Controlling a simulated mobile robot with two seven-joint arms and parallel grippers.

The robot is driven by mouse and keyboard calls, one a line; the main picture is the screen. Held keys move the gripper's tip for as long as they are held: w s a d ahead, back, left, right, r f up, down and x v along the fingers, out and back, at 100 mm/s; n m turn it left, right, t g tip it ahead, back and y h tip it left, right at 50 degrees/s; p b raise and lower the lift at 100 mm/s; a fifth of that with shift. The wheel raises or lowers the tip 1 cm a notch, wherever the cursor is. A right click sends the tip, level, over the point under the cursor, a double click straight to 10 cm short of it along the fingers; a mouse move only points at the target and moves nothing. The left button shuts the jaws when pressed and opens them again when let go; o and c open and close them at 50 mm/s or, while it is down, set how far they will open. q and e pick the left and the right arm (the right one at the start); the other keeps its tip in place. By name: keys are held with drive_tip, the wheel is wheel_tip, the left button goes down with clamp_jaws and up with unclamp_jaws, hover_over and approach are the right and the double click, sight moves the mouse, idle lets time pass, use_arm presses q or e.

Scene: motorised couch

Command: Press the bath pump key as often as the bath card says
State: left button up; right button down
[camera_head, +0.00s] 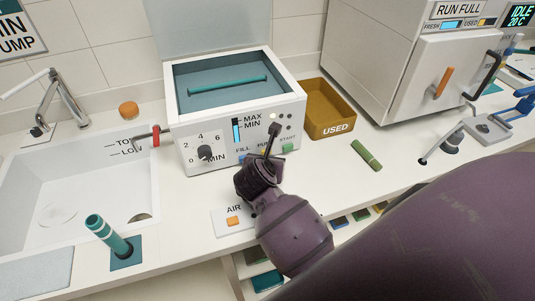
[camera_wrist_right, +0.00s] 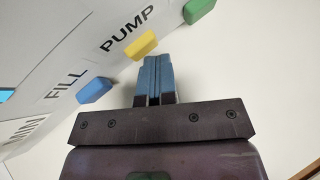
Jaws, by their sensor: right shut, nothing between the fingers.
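The bath is a white box (camera_head: 235,168) with an open teal basin, a dial and a MAX/MIN gauge on its front. In the right wrist view its key row shows a blue key (camera_wrist_right: 94,90) by FILL, a yellow key (camera_wrist_right: 140,45) by PUMP and a green key (camera_wrist_right: 199,10). My right gripper (camera_wrist_right: 157,62) is shut and empty, its fingertips close beside the yellow pump key. I cannot tell whether they touch it. In the head view my right gripper (camera_head: 271,145) covers that key. A wall sign (camera_head: 12,30) reading PUMP is cut off at the upper left. My left gripper is out of view.
A sink (camera_head: 60,190) with a tap lies left. A brown USED tray (camera_head: 330,112) and a green cylinder (camera_head: 366,155) lie right of the bath. A white machine (camera_head: 425,85) stands at the upper right. An AIR plate (camera_head: 225,215) is in front, and a teal-handled object (camera_head: 108,235) stands near the sink.

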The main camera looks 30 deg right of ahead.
drive_tip(key=shift+s, duration=0.15)
drive_tip(key=shift+s+a+p, duration=0.25)
drive_tip(key=shift+s+p, duration=0.05)
drive_tip(key=shift+s, duration=0.4)
drive_tip(key=shift+s+a, duration=0.15)
drive_tip(key=shift+s, duration=0.4)
drive_tip(key=shift+s+a+p, duration=0.25)
drive_tip(key=shift+s, duration=0.7)
drive_tip(key=shift+s+a+p, duration=0.2)
drive_tip(key=shift+s+p, duration=0.05)
drive_tip(key=shift+s, duration=0.65)
drive_tip(key=shift+s, duration=0.1)
